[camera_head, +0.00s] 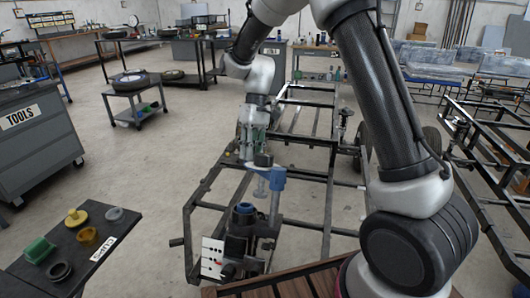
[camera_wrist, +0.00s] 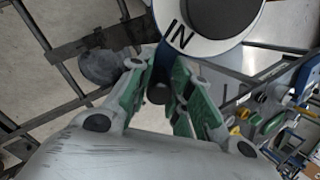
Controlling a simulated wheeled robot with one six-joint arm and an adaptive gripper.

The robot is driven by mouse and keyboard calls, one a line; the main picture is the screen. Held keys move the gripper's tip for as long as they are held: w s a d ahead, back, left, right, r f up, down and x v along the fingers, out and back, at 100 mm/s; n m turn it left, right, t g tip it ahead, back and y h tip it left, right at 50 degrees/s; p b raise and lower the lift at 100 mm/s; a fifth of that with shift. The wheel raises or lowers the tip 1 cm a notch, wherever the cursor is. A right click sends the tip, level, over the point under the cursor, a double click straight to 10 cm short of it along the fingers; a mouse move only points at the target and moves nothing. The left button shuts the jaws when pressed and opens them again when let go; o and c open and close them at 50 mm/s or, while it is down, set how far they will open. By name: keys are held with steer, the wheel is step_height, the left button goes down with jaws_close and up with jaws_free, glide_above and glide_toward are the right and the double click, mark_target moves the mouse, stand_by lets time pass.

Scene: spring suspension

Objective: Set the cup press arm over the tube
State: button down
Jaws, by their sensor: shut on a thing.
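The cup press arm (camera_head: 274,173) is blue and stands on a blue post at the right of the fixture on the frame. A pale cup-like piece (camera_head: 260,190) hangs below its left end. The tube (camera_head: 244,212) is dark with a blue top ring, upright, below and a little left of that piece. My gripper (camera_head: 256,155) is above the arm. In the wrist view its green fingers (camera_wrist: 158,90) are shut around a dark round piece on a blue bar (camera_wrist: 163,62), part of the press arm. A white disc marked "IN" (camera_wrist: 180,38) lies beyond; the grip contact is partly hidden.
A dark table (camera_head: 95,222) marked "CUPS" at the left holds several cups. A white panel (camera_head: 212,258) stands at the fixture's front left. The black tube frame (camera_head: 325,225) spreads around the fixture.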

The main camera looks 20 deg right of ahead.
steer(key=s+a+r+n, duration=0.4)
steer(key=s+a+n, duration=0.3)
steer(key=a+n, duration=0.2)
steer(key=shift+a+r+n, duration=0.3)
steer(key=shift+a+n, duration=0.1)
steer(key=shift+a, duration=0.15)
steer(key=c, duration=1.3)
jaws_free()
steer(key=v, duration=1.2)
